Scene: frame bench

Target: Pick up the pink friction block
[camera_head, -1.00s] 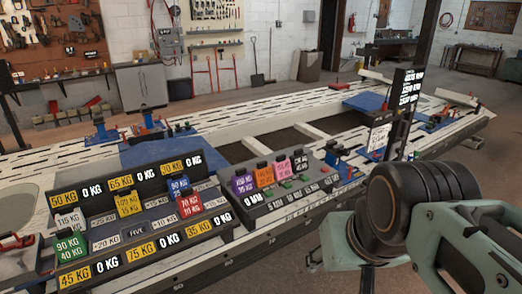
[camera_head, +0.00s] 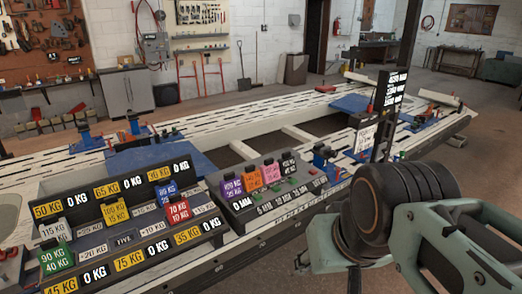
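The pink friction block (camera_head: 268,173) stands upright in a dark sloped rack (camera_head: 240,208) near the middle of the bench. It is in a row with a purple block (camera_head: 232,188) and an orange block (camera_head: 250,178) to its left and a black block (camera_head: 289,163) to its right. Its printed label is too small to read surely. My arm shows at the lower right, well to the right of the rack and apart from it. The fingertips of my gripper do not show, so I cannot see whether it is open or shut.
A larger rack (camera_head: 105,262) of weight-labelled blocks, including a green one (camera_head: 55,256) and a red one (camera_head: 178,211), adjoins on the left. A dark upright sign (camera_head: 389,90) stands behind my arm. Blue clamps sit on the slotted bench (camera_head: 285,113).

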